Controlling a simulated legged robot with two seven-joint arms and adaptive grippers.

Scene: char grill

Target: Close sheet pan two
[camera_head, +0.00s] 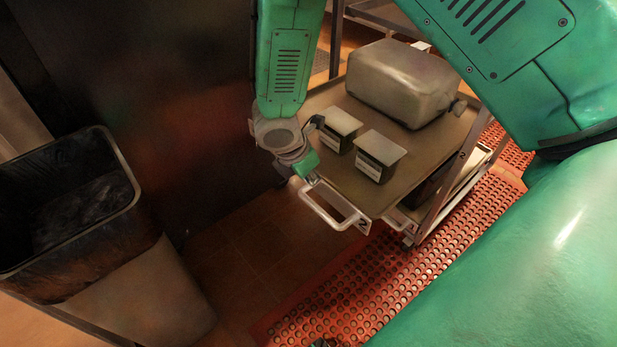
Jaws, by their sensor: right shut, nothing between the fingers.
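Sheet pan two (333,184) is a flat brown-grey pan pulled out of a metal rack toward the lower left. Its pale loop handle (325,212) is at the front edge, with a "2" label beside it. My right gripper (309,150) is shut and empty at the pan's left front corner, close to the handle's left end. I cannot tell whether it touches the pan. The pan carries two small dark containers with pale lids (341,122) (381,147) and a large rounded metallic block (403,82).
The rack's upright post (449,186) stands right of the pan, and another tray shows below. A dark-lined bin (125,172) stands at the left. A dark panel (190,110) rises behind my right arm. A red perforated mat (335,298) covers the floor in front.

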